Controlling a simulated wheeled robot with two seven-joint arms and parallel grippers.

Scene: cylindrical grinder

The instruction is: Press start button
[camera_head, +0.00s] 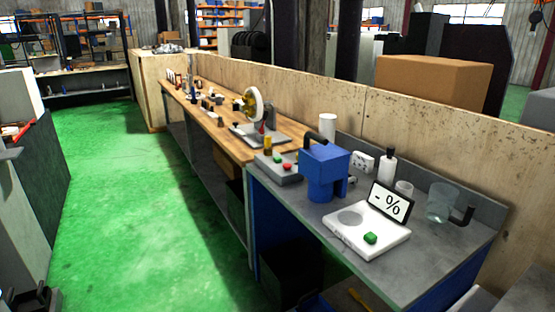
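Two green buttons show on the bench in the head view, and I cannot read a start label on either. One green button (370,238) is on the front of a flat white device (345,232) with a round grey plate and a tilted display (391,203) reading "- %". The other green button (277,159) is on a low grey box (270,170), beside a red button (287,167). A blue machine (322,172) with a dark handle stands between the box and the white device.
A white bottle (387,168), a clear beaker (441,203) and a white cylinder (327,127) stand towards the back of the grey bench (440,262). A wheel-like machine (258,115) stands on the wooden bench (225,138). The green floor (130,220) left of the benches is clear.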

